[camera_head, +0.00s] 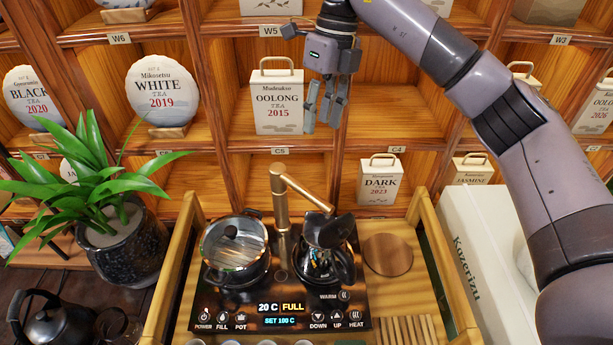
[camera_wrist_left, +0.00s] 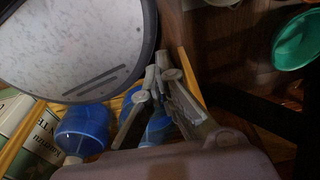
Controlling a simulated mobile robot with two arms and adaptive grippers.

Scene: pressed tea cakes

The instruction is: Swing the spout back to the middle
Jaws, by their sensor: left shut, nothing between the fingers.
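The copper-coloured spout (camera_head: 299,188) tops a post behind the hob panel in the head view. Its arm slants to the right and toward me, with its end above the dark kettle (camera_head: 328,245). A lidded glass pot (camera_head: 235,250) stands on the left of the panel. My right gripper (camera_head: 322,128) hangs above and behind the spout, in front of the shelves, open, empty and apart from it. My left gripper (camera_wrist_left: 158,72) shows only in the left wrist view, its fingertips together with nothing between them.
A leafy potted plant (camera_head: 126,245) stands left of the wooden tray (camera_head: 172,285). A round wooden coaster (camera_head: 388,255) lies right of the kettle. Shelves with tea boxes rise behind. Blue bottles (camera_wrist_left: 84,130) and a green bowl (camera_wrist_left: 297,42) show in the left wrist view.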

